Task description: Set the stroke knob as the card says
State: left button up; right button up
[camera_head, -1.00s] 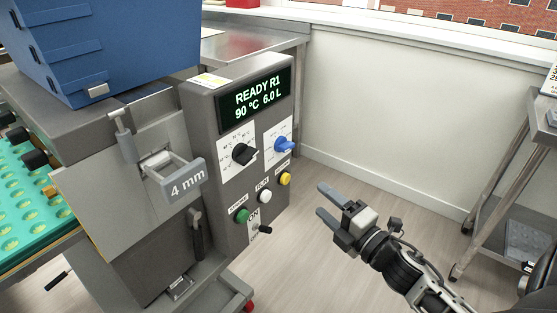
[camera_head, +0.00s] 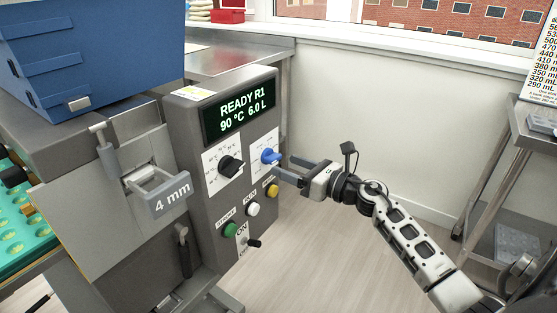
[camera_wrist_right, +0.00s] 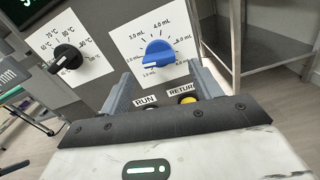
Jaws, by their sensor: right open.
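The blue knob (camera_head: 270,156) sits on the right of the control panel, on a white mL dial plate. In the right wrist view the blue knob (camera_wrist_right: 157,55) lies just beyond my fingertips, with mL marks around it; I cannot tell its exact setting. My right gripper (camera_head: 284,170) is open and empty, its fingers pointing at the panel close to the blue knob. In the right wrist view the right gripper's fingers (camera_wrist_right: 163,84) flank the space below the knob. A card with a list of mL values (camera_head: 543,62) shows partly at the far right. My left gripper is out of view.
A black temperature knob (camera_head: 231,166) is left of the blue one. Yellow (camera_head: 273,191), white (camera_head: 253,209) and green (camera_head: 230,230) buttons and a toggle switch (camera_head: 253,243) sit below. The display (camera_head: 239,113) reads READY R1, 90 °C, 6.0 L. A steel rack (camera_head: 500,190) stands right.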

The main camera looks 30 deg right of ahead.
aim_at(271, 158)
jog(key=shift+x, duration=1.9)
jog(key=c, duration=1)
jog(key=shift+m, duration=0.3)
